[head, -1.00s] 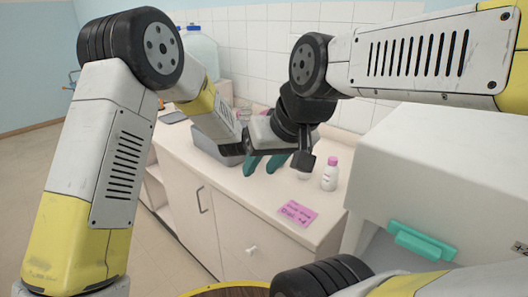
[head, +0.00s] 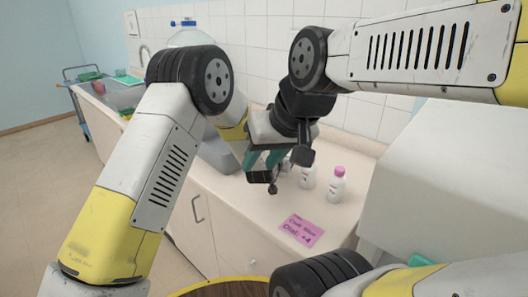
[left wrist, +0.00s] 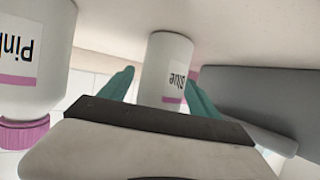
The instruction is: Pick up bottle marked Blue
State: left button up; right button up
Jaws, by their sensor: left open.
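In the left wrist view the white bottle marked Blue (left wrist: 166,62) appears inverted, with a pink band on its label. The teal fingers of my open left gripper (left wrist: 160,80) are on either side of it; I cannot tell whether they touch it. A bottle marked Pink (left wrist: 32,60), with a pink cap, is at the left of that view. In the head view two white bottles stand on the counter, one at left (head: 308,177) and one with a pink cap (head: 337,187).
A pink paper note (head: 301,230) lies on the counter (head: 245,205) in front of the bottles. A white box-shaped unit (head: 435,180) stands to the right. A grey basin (head: 222,152) is left of the bottles, and a tiled wall (head: 265,60) is behind.

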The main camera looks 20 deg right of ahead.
pick_arm(q)
jog(key=shift+w+d+f, duration=0.2)
jog(key=shift+w, duration=0.15)
grip_shut()
jog(key=shift+r, duration=0.1)
jog(key=shift+r, duration=0.1)
